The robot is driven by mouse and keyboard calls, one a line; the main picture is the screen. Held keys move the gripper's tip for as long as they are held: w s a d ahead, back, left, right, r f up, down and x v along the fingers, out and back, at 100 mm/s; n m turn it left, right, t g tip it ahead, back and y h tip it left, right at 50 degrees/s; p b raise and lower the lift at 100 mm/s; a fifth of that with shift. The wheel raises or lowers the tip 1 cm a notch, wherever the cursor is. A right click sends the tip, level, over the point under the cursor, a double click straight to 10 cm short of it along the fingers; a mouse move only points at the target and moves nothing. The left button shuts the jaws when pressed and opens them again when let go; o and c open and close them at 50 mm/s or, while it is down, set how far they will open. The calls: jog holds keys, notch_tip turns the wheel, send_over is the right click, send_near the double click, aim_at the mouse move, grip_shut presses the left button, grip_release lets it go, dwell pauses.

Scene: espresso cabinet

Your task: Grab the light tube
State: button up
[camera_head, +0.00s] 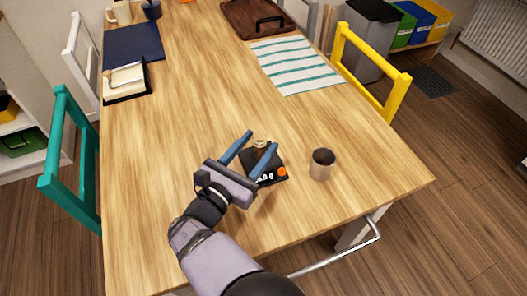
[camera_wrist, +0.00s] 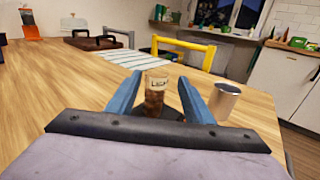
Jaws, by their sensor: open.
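The light tube (camera_wrist: 156,98) is a small clear container with dark brown contents and a pale label whose letters look like "LIGH". It stands upright between the two blue fingers of my gripper (camera_wrist: 160,77) in the wrist view, with gaps on both sides. In the head view the tube (camera_head: 260,146) shows small, between the fingertips of my gripper (camera_head: 261,141), at a black holder (camera_head: 279,162). My gripper is open and holds nothing. The tube's lower end is partly hidden in both views.
A metal cup (camera_head: 321,165) stands right of the holder, close to the right finger. Orange and white small items (camera_head: 282,171) sit at the holder's front. A striped cloth (camera_head: 297,64) lies farther back. Chairs flank the wooden table (camera_head: 190,100), whose middle is clear.

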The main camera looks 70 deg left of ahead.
aim_at(263, 137)
jog(key=shift+s+d+f+n, duration=0.15)
jog(key=shift+s+f+n, duration=0.15)
jog(key=shift+s+f, duration=0.15)
jog(key=shift+b+x, duration=0.45)
jog(key=shift+x, duration=3.25)
jog(key=shift+s+r, duration=0.15)
jog(key=c, duration=1.1)
